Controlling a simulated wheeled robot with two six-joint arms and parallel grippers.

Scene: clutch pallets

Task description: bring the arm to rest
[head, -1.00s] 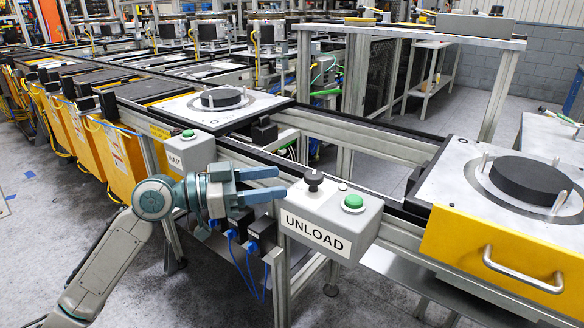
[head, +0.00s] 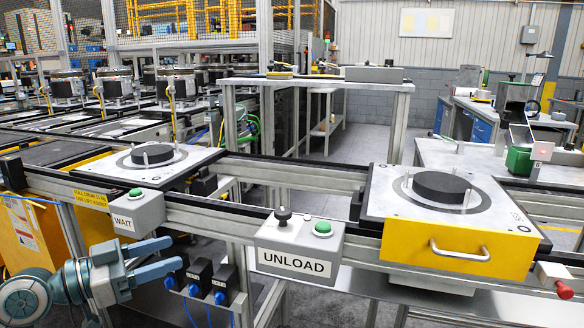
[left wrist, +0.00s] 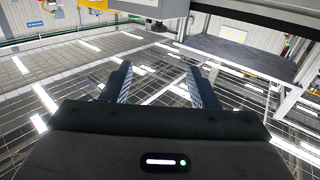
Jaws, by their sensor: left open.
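My left gripper (head: 160,258) is at the lower left of the head view, in front of the conveyor frame and below the WAIT box. Its two fingers are apart with nothing between them. In the left wrist view the open fingers (left wrist: 160,85) also show, empty, with blurred floor and bright reflections beyond them. My right gripper is not in view.
The WAIT box (head: 137,213) with a green button and the UNLOAD box (head: 298,248) stand on the conveyor's front rail. Blue-knobbed switches (head: 207,283) hang right of my gripper. A yellow-fronted pallet (head: 455,254) with a black disc (head: 441,186) sits at right; another pallet (head: 185,165) sits left.

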